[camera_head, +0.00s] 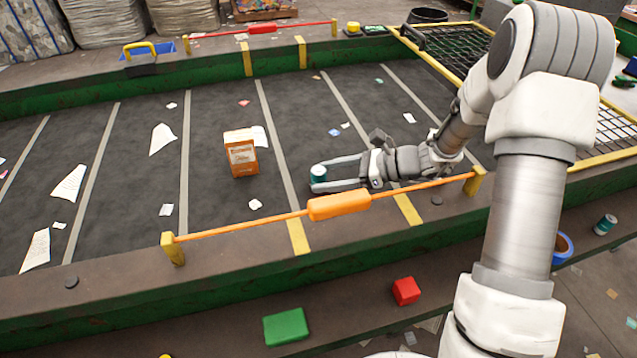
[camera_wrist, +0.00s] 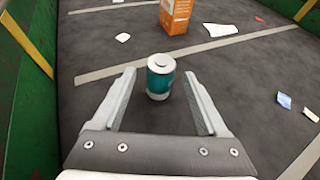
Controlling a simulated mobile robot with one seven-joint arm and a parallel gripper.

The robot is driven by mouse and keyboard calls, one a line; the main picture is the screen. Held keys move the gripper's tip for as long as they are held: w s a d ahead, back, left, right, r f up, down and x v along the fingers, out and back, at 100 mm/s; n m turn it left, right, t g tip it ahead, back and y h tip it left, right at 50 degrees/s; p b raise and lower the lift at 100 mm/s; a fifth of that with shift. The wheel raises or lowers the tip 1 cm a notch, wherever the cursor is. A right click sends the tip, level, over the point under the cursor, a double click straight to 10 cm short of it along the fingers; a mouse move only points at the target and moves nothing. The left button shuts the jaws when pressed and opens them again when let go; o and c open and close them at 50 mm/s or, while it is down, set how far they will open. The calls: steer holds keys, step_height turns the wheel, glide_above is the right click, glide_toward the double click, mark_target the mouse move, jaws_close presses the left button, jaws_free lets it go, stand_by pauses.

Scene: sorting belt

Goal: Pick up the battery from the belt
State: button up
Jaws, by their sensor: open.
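The battery (camera_wrist: 159,78) is a short teal cylinder with a silver top and stands upright on the dark belt (camera_wrist: 245,75). In the head view the battery (camera_head: 318,173) is at the fingertips of my gripper (camera_head: 312,179), near the belt's front edge. My gripper is open and held low over the belt. In the wrist view the battery is between and just ahead of the two fingertips of my gripper (camera_wrist: 160,75), with a gap on each side. Nothing is held.
An orange box (camera_head: 241,154) stands on the belt left of the battery. Paper scraps lie scattered on the belt. An orange pull cord with a handle (camera_head: 340,205) runs along the near edge, close to my gripper. A green block (camera_head: 286,327) and a red block (camera_head: 406,291) lie in front.

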mark_target(306, 187)
steer(key=b+x, duration=0.1)
steer(key=x, duration=0.4)
steer(key=shift+a+f, duration=0.2)
steer(key=shift+a, duration=0.1)
jaws_close()
